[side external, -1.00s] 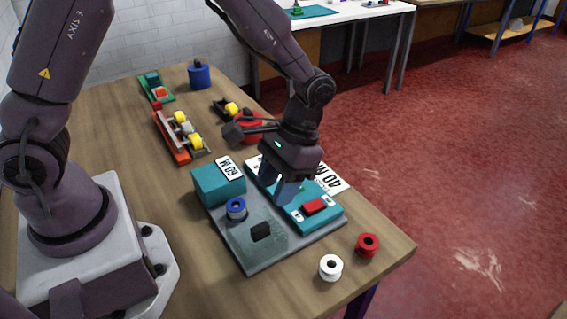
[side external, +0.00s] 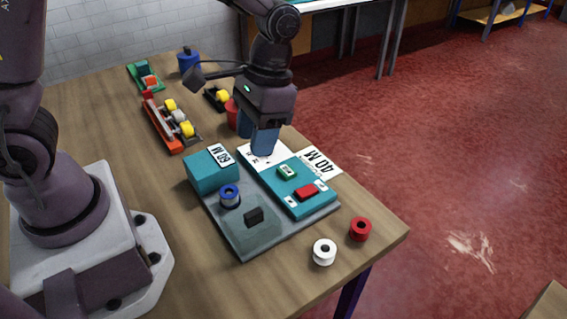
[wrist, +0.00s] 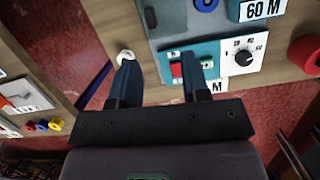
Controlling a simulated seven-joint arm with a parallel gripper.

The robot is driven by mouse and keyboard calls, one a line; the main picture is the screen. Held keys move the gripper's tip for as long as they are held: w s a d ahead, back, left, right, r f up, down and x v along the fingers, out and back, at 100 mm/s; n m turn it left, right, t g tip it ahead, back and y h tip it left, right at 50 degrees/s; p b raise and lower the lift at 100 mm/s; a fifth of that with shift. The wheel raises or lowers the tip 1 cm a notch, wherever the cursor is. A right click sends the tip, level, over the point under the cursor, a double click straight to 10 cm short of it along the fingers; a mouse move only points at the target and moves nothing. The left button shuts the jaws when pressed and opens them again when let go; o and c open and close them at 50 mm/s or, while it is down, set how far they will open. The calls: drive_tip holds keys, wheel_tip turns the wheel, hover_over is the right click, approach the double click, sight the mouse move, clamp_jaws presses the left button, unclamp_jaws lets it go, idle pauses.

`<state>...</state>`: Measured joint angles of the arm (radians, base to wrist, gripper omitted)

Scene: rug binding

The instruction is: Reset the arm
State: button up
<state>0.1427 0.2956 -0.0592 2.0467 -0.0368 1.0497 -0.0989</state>
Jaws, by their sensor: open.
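My gripper (side external: 258,137) is open and empty in the side external view, above the far end of the grey and teal machine. Its two blue fingers point down and look clear of the machine. The machine's teal panel (side external: 292,207) carries a green button (side external: 288,172) and a red button (side external: 307,192). In the wrist view both fingers (wrist: 158,80) are spread apart, with the red button (wrist: 177,70) and a black dial (wrist: 243,58) beyond them.
A white spool (side external: 323,252) and a red spool (side external: 360,229) stand near the table's front corner. A red holder with yellow rollers (side external: 162,125), a green holder (side external: 144,77) and a blue canister (side external: 189,62) stand farther back.

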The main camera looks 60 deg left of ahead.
drive_tip(key=s+a+r+t, duration=0.3)
drive_tip(key=s+r+t, duration=0.1)
drive_tip(key=r, duration=0.3)
drive_tip(key=s+a+r+n+t, duration=0.1)
drive_tip(key=s+a+r+t, duration=0.2)
drive_tip(key=s+r, duration=0.3)
drive_tip(key=shift+a+r+t, duration=0.35)
drive_tip(key=shift+t, duration=0.45)
